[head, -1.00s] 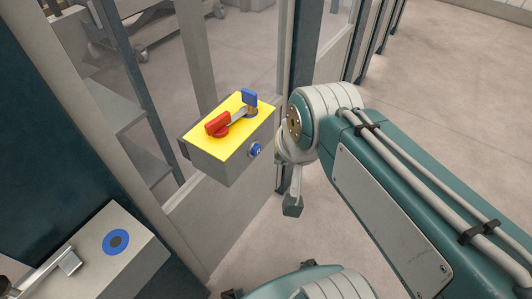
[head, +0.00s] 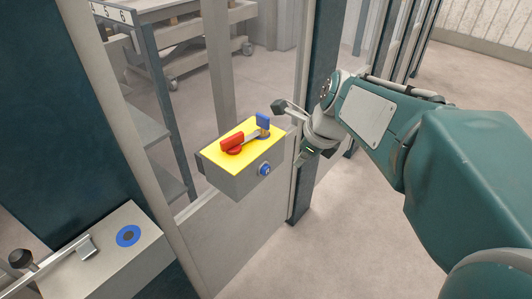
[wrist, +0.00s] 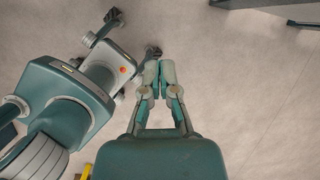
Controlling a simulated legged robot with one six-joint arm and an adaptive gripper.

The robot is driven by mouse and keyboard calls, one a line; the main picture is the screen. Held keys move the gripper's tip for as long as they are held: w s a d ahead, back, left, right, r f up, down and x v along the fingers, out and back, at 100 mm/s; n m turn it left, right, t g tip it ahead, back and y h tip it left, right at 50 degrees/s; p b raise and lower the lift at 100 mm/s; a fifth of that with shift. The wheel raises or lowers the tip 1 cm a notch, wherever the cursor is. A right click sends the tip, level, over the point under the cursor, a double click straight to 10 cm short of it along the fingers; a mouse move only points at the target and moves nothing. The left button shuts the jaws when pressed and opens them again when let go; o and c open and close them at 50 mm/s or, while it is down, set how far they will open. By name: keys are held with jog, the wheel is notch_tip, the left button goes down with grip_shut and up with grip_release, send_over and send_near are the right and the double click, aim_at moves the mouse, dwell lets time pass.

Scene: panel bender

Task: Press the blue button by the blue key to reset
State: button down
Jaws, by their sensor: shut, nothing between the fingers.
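A grey box with a yellow top (head: 215,158) is mounted on the fence post in the head view. A red handle (head: 233,146) and an upright blue key (head: 262,122) stand on its top. The blue button (head: 264,169) is on the box's side face, below the blue key, and is in plain sight. My gripper (head: 281,106) is behind and right of the blue key, apart from the button. In the wrist view, its fingers (wrist: 158,72) are shut and empty above the floor. The button does not show there; a yellow sliver (wrist: 86,172) is at the lower edge.
A second grey box with a blue-ringed round part (head: 128,236) and a metal handle (head: 85,246) is at lower left. Fence panels and posts (head: 313,75) stand close behind my gripper. Open floor (head: 340,235) lies to the right of the yellow-topped box.

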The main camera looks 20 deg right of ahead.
aim_at(266, 170)
jog(key=shift+w+d+f+m, duration=0.1)
jog(key=shift+w+d+m, duration=0.1)
jog(key=shift+m, duration=0.4)
jog(key=shift+w+d+f+m, duration=0.1)
jog(key=shift+d+m, duration=0.1)
jog(key=shift+m, duration=0.4)
jog(key=shift+a, duration=0.1)
jog(key=w+a+f, duration=0.4)
jog(key=w+f, duration=0.2)
jog(key=f, duration=0.3)
jog(key=shift+w+a+f, duration=0.15)
jog(key=shift+a, duration=0.1)
